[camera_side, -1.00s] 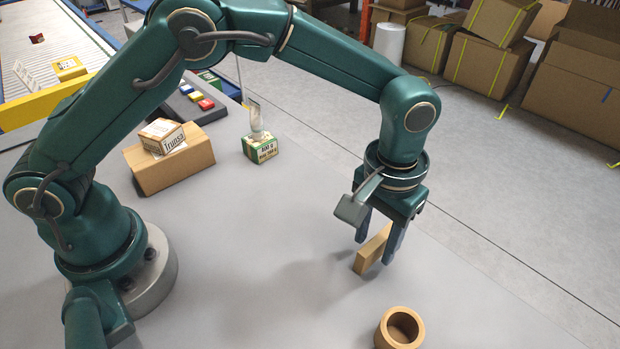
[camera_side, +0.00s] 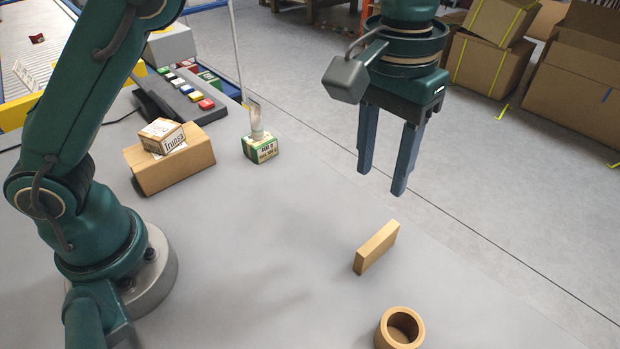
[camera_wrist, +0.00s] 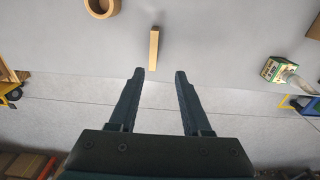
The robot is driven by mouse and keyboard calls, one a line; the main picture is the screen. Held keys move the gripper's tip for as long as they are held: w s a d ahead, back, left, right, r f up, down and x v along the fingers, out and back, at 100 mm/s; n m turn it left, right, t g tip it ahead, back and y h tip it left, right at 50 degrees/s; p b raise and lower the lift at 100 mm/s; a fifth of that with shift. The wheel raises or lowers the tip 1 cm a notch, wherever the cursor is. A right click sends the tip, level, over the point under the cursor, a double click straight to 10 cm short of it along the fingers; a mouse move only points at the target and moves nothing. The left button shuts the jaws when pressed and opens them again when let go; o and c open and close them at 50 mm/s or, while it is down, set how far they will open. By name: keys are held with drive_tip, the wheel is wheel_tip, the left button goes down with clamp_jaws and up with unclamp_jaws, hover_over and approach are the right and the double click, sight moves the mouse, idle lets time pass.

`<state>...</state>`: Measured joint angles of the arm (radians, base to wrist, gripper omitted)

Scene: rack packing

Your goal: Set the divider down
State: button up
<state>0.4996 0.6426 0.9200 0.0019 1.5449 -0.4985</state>
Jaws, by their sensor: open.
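The divider (camera_side: 376,247), a flat tan wooden block, stands on its long edge on the grey table in the side view. It also shows in the wrist view (camera_wrist: 154,48) as a narrow upright strip, ahead of the fingertips and between their lines. My gripper (camera_side: 382,182) is open and empty, raised well above the divider and apart from it. Its two dark fingers show spread in the wrist view (camera_wrist: 159,72).
A round wooden cup (camera_side: 386,334) stands near the divider, towards the front. A cardboard box (camera_side: 178,172) with a smaller carton (camera_side: 160,136) on it and a green-and-white box (camera_side: 260,149) with a bottle stand further back. The table between is clear.

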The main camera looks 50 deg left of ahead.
drive_tip(key=s+a+r+t, duration=0.1)
drive_tip(key=s+a+r, duration=0.1)
drive_tip(key=a+r, duration=0.35)
drive_tip(key=s+a+f+t, duration=0.4)
drive_tip(key=s+a+f, duration=0.1)
drive_tip(key=s+a, duration=0.6)
drive_tip(key=shift+s, duration=0.2)
